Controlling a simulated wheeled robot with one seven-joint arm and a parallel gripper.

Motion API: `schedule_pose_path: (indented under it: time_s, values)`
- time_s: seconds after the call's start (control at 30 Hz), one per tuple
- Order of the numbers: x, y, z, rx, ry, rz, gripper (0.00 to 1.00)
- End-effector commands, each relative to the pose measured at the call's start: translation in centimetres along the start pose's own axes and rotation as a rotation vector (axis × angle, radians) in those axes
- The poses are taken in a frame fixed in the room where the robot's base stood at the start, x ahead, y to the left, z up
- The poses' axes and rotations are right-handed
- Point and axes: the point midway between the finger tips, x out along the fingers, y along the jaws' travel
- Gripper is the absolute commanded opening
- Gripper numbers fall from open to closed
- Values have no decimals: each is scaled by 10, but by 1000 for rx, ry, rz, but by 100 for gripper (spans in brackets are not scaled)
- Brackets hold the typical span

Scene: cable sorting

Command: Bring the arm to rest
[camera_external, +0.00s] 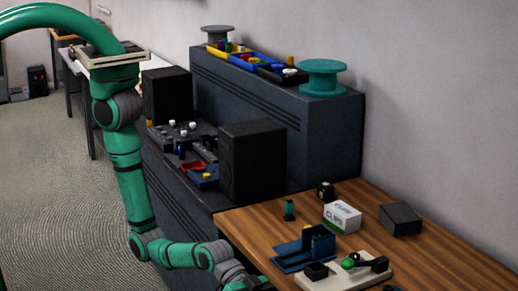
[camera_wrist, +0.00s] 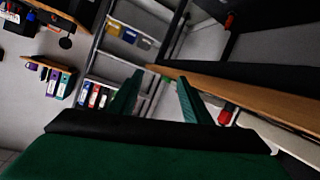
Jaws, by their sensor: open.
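My arm (camera_external: 125,170) is green and grey and shows at the left of the external view. It hangs down, then bends right along the bottom edge, where its last links (camera_external: 228,272) run out of the picture beside the wooden table. The gripper itself cannot be made out there. In the wrist view my gripper (camera_wrist: 160,77) shows two green fingers spread apart with nothing between them. The wrist camera looks across the room towards a metal shelf rack (camera_wrist: 112,60), and the fingers touch nothing that I can see.
The wooden table (camera_external: 455,262) holds a white clips box (camera_external: 342,217), a dark box (camera_external: 400,219), a blue holder (camera_external: 305,250) and a pale fixture. Behind it, a dark cabinet (camera_external: 325,140) carries black speakers, coloured trays and a teal spool (camera_external: 322,78). The floor (camera_external: 50,190) at left is clear.

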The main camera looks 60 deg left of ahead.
Motion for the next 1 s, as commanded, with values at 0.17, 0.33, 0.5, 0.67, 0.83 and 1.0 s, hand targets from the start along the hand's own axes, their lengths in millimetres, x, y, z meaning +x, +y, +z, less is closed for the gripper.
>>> schedule_pose_path:
  time_s: [0.17, 0.33, 0.5, 0.67, 0.83, 1.0]
  values:
    - [-40, -38, 72, -60, -41, -62, 44]
    - [-90, -105, 108, -76, -10, -199, 44]
    - [-151, -171, 134, -63, 29, -368, 44]
    - [-217, -216, 160, -42, 48, -534, 44]
    - [-293, -244, 185, -11, 46, -715, 44]
    - [-367, -252, 205, 18, 24, -890, 44]
